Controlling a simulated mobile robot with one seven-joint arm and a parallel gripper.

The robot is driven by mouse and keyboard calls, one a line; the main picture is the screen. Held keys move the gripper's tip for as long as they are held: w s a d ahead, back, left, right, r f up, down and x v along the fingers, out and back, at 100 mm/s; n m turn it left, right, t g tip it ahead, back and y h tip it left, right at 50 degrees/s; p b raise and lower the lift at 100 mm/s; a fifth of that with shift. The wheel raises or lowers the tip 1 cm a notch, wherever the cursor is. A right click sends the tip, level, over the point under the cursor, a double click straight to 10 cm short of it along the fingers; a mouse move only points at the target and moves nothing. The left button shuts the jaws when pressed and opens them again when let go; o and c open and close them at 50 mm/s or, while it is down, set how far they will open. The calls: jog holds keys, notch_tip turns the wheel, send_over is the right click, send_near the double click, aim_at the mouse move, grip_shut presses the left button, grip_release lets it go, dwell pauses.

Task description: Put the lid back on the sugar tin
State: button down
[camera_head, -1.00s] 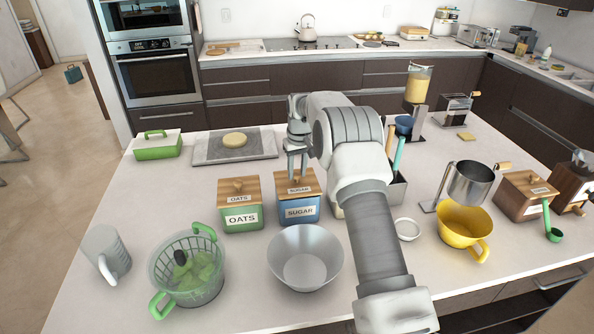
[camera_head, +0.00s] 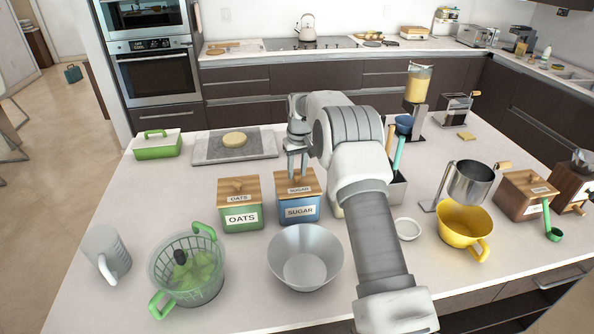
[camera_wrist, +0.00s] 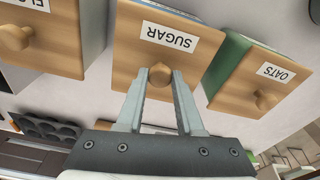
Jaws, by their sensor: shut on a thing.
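The sugar tin (camera_head: 299,209) is a blue box with a SUGAR label, on the island counter. Its wooden lid (camera_head: 291,188) lies over the tin's top, looking about level; I cannot tell whether it is fully seated. My gripper (camera_head: 296,173) points down from above and is shut on the lid's round knob (camera_wrist: 160,74), one finger on each side. The wrist view also shows my gripper (camera_wrist: 161,78) close up.
The green oats tin (camera_head: 241,217) with its own wooden lid stands close on the left. Another wooden-lidded tin (camera_wrist: 45,38) is on the other side, mostly hidden by my arm in the head view. A metal bowl (camera_head: 305,258) stands in front; a board (camera_head: 205,151) lies behind left.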

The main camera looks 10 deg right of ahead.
jog(key=shift+f, duration=0.1)
dwell(0.7)
grip_release()
dwell(0.5)
jog(key=shift+r+p, duration=2.2)
jog(key=shift+r, duration=1.35)
grip_shut()
